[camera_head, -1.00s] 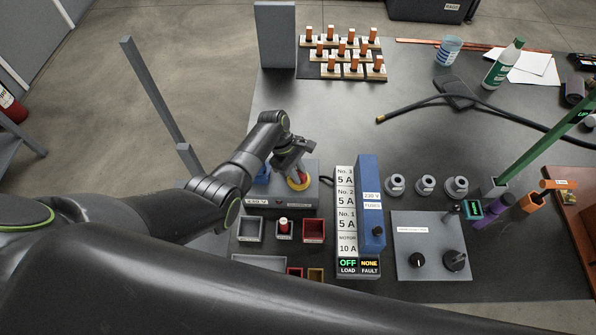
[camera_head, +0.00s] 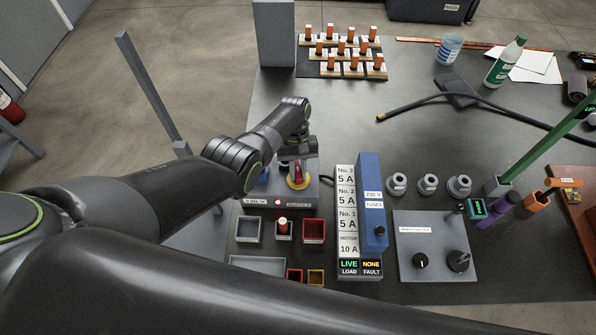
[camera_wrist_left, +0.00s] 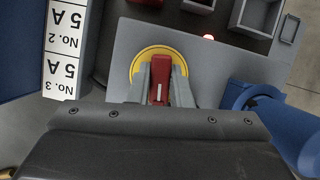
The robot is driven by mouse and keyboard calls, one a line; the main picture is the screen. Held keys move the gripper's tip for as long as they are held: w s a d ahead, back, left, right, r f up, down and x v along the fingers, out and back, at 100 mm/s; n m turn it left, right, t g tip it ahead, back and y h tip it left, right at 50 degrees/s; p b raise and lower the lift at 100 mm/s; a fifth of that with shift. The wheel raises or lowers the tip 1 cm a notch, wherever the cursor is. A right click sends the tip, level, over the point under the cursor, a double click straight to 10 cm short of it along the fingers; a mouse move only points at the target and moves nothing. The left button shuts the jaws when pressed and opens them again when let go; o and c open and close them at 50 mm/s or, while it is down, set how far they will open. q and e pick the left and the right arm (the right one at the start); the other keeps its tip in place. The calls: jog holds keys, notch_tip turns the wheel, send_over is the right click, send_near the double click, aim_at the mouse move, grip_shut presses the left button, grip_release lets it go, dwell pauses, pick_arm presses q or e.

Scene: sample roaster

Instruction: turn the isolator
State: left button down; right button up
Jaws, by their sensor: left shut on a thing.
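The isolator has a red handle on a round yellow plate (camera_head: 298,182), set on a grey box (camera_head: 308,198) marked 230 V and supply. In the left wrist view the red handle (camera_wrist_left: 160,82) stands between the two fingers, with the yellow plate (camera_wrist_left: 136,68) around it. My left gripper (camera_wrist_left: 163,88) is shut on the handle. In the head view the left gripper (camera_head: 297,172) comes down on the isolator from above, and the arm partly hides it. The display (camera_head: 359,266) beside it reads LIVE for load and NONE for fault. My right gripper is not in view.
The fuse board (camera_head: 346,212) and blue fuse box (camera_head: 371,200) stand close to the isolator's right. Small bins (camera_head: 248,230) sit in front, one with a red-topped piece. A grey panel (camera_head: 435,262) with knobs is at right. A grey post (camera_head: 150,90) rises at left.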

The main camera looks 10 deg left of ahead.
pick_arm(q)
jog(key=shift+m+y, duration=0.3)
jog(key=shift+m, duration=0.6)
jog(key=c, duration=1.3)
grip_release()
jog(key=v, duration=0.7)
jog(key=shift+w+r+p, duration=0.2)
jog(key=shift+p, duration=0.15)
jog(key=b+v, duration=0.1)
jog(key=v, duration=0.9)
jog(key=shift+s, duration=0.1)
jog(key=shift+s+f, duration=0.1)
